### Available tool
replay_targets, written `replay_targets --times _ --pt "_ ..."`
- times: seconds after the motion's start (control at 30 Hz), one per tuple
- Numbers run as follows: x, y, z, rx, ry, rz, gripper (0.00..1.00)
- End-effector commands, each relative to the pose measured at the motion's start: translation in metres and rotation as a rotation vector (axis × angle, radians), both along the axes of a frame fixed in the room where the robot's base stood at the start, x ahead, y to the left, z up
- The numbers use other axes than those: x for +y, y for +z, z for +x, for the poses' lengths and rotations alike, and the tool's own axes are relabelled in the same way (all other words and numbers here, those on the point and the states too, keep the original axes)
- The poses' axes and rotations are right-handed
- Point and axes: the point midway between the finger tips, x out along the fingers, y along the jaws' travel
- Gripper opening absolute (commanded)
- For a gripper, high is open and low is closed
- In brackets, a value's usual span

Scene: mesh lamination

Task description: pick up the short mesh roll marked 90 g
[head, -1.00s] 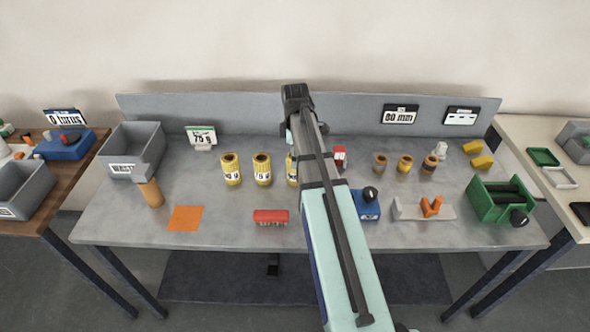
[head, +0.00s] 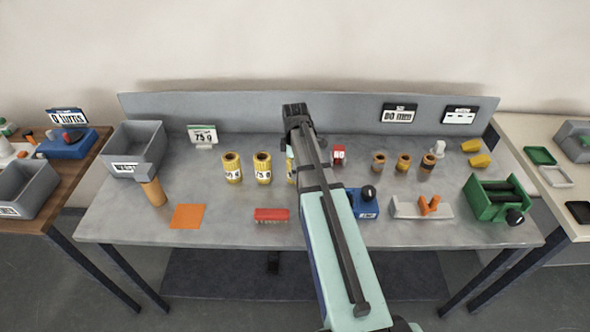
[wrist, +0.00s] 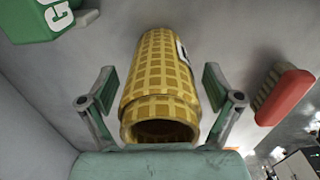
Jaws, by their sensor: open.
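Two short yellow mesh rolls stand upright on the bench in the head view: a left one (head: 232,168) and a middle one (head: 263,168). A third yellow roll (head: 290,168) is mostly hidden behind my arm. Their labels are too small to read surely; the middle one looks like 75 g. In the wrist view a yellow mesh roll (wrist: 160,72) lies between the spread fingers of my gripper (wrist: 160,88), with gaps on both sides. Its label shows only as a sliver at its edge, unreadable.
A red brush (head: 271,215) lies in front of the rolls and shows in the wrist view (wrist: 284,97). A green object with white lettering (wrist: 50,18) is at the wrist view's upper left. A 75 g sign (head: 202,135) and grey bin (head: 133,150) stand left; small brown-topped rolls (head: 403,163) stand right.

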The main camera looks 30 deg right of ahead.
Motion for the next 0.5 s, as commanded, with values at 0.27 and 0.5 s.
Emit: replay_targets --times 0.27,0.5 --pt "0.0 0.0001 0.0 0.0 0.0 0.0 0.16" --pt "0.0 0.0004 0.0001 0.0 0.0 0.0 0.13"
